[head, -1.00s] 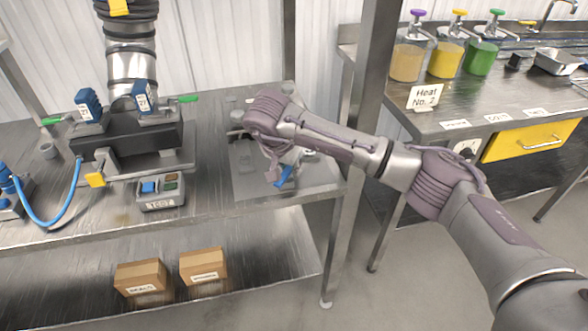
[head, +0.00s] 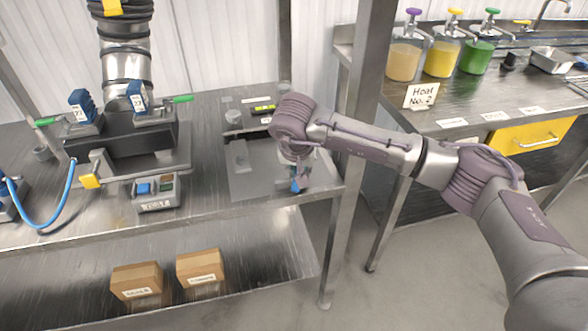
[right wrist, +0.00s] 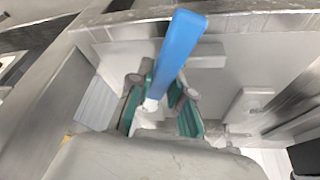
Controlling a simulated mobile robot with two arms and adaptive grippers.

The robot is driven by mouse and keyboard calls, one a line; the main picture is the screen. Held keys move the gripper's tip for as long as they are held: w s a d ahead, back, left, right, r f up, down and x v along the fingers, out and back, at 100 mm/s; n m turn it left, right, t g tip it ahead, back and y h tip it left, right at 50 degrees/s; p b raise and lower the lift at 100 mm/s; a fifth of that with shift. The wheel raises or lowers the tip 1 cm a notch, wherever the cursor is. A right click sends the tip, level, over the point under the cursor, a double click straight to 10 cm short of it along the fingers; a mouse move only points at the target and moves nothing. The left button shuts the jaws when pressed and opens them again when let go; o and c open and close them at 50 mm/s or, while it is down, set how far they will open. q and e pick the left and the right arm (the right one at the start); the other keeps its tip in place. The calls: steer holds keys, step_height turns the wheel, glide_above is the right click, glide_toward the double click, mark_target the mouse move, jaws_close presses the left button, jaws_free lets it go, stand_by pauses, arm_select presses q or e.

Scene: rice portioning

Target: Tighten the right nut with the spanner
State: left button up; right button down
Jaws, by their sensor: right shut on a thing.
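My right gripper (head: 298,170) is over the grey tray at the right end of the steel bench, largely hidden under its wrist. In the right wrist view its teal-padded fingers (right wrist: 160,108) are shut on a blue bar (right wrist: 178,48), which looks like the spanner's handle. The blue end also shows below the gripper in the head view (head: 295,186). The spanner's jaw cannot be made out. A black fixture (head: 128,138) with two blue labelled blocks and green levers stands left of the gripper. I cannot clearly make out the right nut. My left gripper is out of view.
The grey tray (head: 245,185) lies on the bench beside an upright steel post (head: 365,100). Two cartons (head: 137,281) are on the lower shelf. Pump jars (head: 440,58) stand on the right counter.

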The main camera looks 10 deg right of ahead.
steer(key=shift+s+d, duration=0.1)
steer(key=shift+r+p, duration=0.55)
steer(key=shift+r, duration=0.65)
stand_by(1.0)
steer(key=shift+r+p, duration=0.8)
steer(key=shift+r, duration=1.15)
